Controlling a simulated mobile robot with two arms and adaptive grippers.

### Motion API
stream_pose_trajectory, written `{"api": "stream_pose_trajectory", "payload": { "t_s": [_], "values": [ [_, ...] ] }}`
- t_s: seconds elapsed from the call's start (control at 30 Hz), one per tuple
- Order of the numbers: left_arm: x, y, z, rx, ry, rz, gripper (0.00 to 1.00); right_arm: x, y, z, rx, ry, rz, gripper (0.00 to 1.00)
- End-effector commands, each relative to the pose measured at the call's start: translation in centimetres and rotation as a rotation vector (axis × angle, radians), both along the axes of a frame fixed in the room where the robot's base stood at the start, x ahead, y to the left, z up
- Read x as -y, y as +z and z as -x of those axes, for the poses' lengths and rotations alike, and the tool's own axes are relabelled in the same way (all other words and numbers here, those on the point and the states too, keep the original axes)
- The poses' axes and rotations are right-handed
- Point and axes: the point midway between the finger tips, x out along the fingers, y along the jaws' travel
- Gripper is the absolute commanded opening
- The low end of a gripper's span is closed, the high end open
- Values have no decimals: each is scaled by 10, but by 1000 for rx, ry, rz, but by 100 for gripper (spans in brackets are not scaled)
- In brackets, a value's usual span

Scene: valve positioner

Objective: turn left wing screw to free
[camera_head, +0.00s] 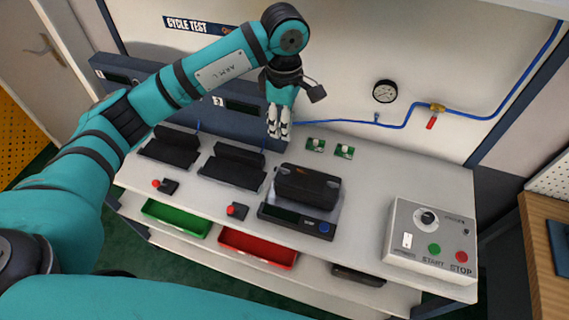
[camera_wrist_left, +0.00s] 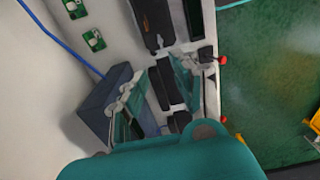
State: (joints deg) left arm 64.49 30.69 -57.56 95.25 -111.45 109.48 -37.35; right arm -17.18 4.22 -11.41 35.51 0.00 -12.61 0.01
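My left gripper (camera_head: 278,122) hangs with its fingers down above the back of the bench, in front of the dark blue panel. In the left wrist view its two fingers (camera_wrist_left: 152,92) stand apart with nothing between them, so it is open and empty. A black device (camera_head: 307,184) sits on a scale-like base (camera_head: 297,221) right of and nearer than the gripper; they are apart. No wing screw can be made out in either view. My right gripper is not in view.
Two small green boards (camera_head: 315,145) (camera_head: 344,151) lie behind the device. Two black holders (camera_head: 170,149) (camera_head: 234,166) stand on the left. A START/STOP box (camera_head: 431,238) is at the right. Green (camera_head: 177,216) and red (camera_head: 258,246) bins sit below. Bench space right of the device is clear.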

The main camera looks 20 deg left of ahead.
Motion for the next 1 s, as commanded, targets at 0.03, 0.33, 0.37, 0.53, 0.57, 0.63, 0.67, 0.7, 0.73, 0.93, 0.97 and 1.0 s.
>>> {"api": "stream_pose_trajectory", "payload": {
  "t_s": [0.03, 0.33, 0.37, 0.53, 0.57, 0.63, 0.67, 0.7, 0.73, 0.93, 0.97, 1.0],
  "values": [
    [0, -7, 2, -7, 0, -1, 29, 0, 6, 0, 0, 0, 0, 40],
    [1, -72, 3, -8, -1, 2, 29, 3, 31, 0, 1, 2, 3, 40],
    [1, -78, 3, -8, -1, 3, 29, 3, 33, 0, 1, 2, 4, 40],
    [1, -115, 3, -9, 0, 3, 29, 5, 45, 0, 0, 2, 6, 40],
    [1, -120, 2, -6, 0, 3, 29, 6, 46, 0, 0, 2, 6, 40],
    [1, -132, 3, -6, -1, 4, 29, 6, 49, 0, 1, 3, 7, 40],
    [1, -136, 2, -5, -1, 4, 29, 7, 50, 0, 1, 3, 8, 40],
    [1, -141, 2, -5, 1, 3, 29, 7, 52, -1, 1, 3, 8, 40],
    [1, -145, 2, -4, 0, 5, 29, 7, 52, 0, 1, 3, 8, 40],
    [1, -157, 1, -1, -2, 4, 29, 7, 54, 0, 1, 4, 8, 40],
    [1, -157, 1, -1, -2, 4, 29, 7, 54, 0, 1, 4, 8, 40],
    [1, -158, 1, -1, -2, 4, 29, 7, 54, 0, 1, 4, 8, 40]
  ]
}}
